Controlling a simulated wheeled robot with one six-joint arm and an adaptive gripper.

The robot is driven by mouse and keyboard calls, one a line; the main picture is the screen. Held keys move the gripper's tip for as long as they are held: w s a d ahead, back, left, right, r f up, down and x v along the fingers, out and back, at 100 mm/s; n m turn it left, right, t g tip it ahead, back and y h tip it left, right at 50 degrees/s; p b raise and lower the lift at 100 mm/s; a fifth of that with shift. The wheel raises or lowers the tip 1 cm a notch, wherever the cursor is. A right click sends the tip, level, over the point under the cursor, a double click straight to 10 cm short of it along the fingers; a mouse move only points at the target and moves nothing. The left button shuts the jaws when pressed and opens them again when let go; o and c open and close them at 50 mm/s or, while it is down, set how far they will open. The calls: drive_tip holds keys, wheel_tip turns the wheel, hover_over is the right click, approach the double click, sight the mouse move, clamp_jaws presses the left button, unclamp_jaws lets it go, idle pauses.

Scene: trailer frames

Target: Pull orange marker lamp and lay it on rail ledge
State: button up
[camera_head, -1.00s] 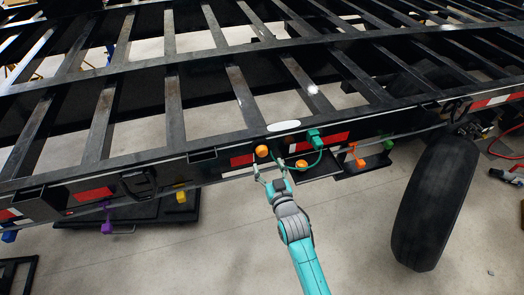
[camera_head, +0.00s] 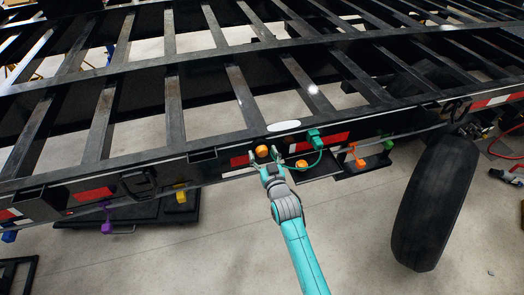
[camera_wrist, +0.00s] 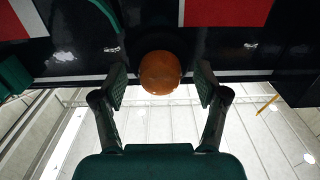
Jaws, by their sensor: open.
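The orange marker lamp (camera_head: 262,151) is a rounded orange knob on the black side rail (camera_head: 222,165) of the trailer frame. In the wrist view the lamp (camera_wrist: 160,72) sits in the upper middle, against the dark rail face. My gripper (camera_head: 265,158) is open just in front of the lamp. In the wrist view the fingers of my gripper (camera_wrist: 161,82) stand on either side of the lamp, with gaps between them and it. I cannot tell how far the fingertips reach past it, nor which surface is the rail ledge.
A teal connector (camera_head: 314,136) with a green looping cable is right of the lamp. Another orange piece (camera_head: 301,164) hangs just below right. Red reflectors (camera_head: 242,159) line the rail. A black tire (camera_head: 435,205) stands at right. The floor in front is clear.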

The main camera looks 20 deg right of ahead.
sight(264, 155)
idle(0.6)
clamp_jaws()
drive_tip(key=shift+s, duration=0.15)
drive_tip(key=shift+s, duration=2.85)
drive_tip(key=shift+d, duration=0.1)
